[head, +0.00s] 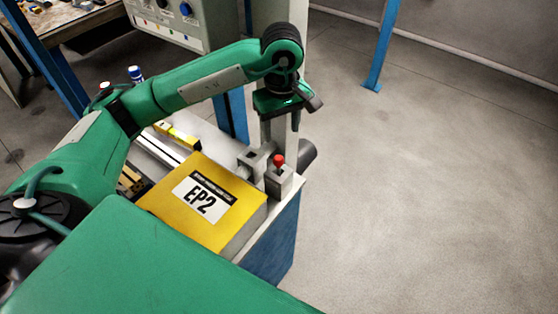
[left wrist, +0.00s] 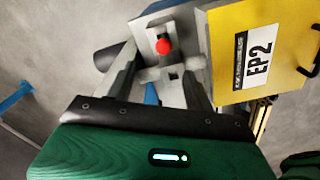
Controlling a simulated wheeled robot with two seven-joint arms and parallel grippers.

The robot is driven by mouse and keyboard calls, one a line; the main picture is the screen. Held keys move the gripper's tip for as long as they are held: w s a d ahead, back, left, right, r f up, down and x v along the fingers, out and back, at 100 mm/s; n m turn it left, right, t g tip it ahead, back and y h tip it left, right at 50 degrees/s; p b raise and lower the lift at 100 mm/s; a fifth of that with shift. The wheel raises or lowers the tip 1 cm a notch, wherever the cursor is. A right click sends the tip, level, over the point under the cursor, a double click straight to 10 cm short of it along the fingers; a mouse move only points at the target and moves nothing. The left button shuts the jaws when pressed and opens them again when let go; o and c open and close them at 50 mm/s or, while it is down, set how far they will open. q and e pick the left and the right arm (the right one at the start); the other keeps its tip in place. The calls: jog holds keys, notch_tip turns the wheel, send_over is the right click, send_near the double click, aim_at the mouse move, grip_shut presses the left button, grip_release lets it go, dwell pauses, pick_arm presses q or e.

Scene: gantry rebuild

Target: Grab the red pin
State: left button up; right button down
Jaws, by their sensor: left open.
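The red pin (head: 279,160) stands upright in a grey block (head: 284,183) at the corner of the bench beside the yellow EP2 box. In the left wrist view the round red top of the pin (left wrist: 163,46) shows beyond the fingertips. My left gripper (head: 279,124) points down above the pin, apart from it. In the left wrist view its two fingers (left wrist: 160,72) are spread with nothing held between them. A second grey block (head: 250,160) with a square hole is beside the pin's block; its hole also shows in the left wrist view (left wrist: 173,76). My right gripper is not seen.
The yellow EP2 box (head: 215,222) lies left of the pin's block. A yellow level (head: 177,136) and light rails lie behind it. A blue-and-white can (head: 135,74) and a control panel (head: 172,20) are farther back. Open floor (head: 430,180) lies to the right.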

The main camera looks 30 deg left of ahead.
pick_arm(q)
jog(key=p, duration=0.2)
send_over(279, 157)
jog(key=f, duration=0.4)
jog(key=shift+w+d+f, duration=0.15)
jog(key=shift+d+f, duration=0.05)
jog(key=shift+f, duration=0.1)
notch_tip(279, 157, down, 2)
jog(key=shift+f, duration=0.35)
jog(key=shift+f+p, duration=0.25)
jog(key=shift+p, duration=0.3)
jog(key=f, duration=0.1)
jog(key=f+p, duration=0.2)
jog(key=shift+s+a+f, duration=0.25)
jog(key=shift+f, duration=0.15)
jog(key=shift+f+p, duration=0.25)
jog(key=shift+p, duration=0.05)
jog(key=shift+f, duration=0.15)
jog(key=shift+c, duration=0.2)
jog(key=c, duration=1)
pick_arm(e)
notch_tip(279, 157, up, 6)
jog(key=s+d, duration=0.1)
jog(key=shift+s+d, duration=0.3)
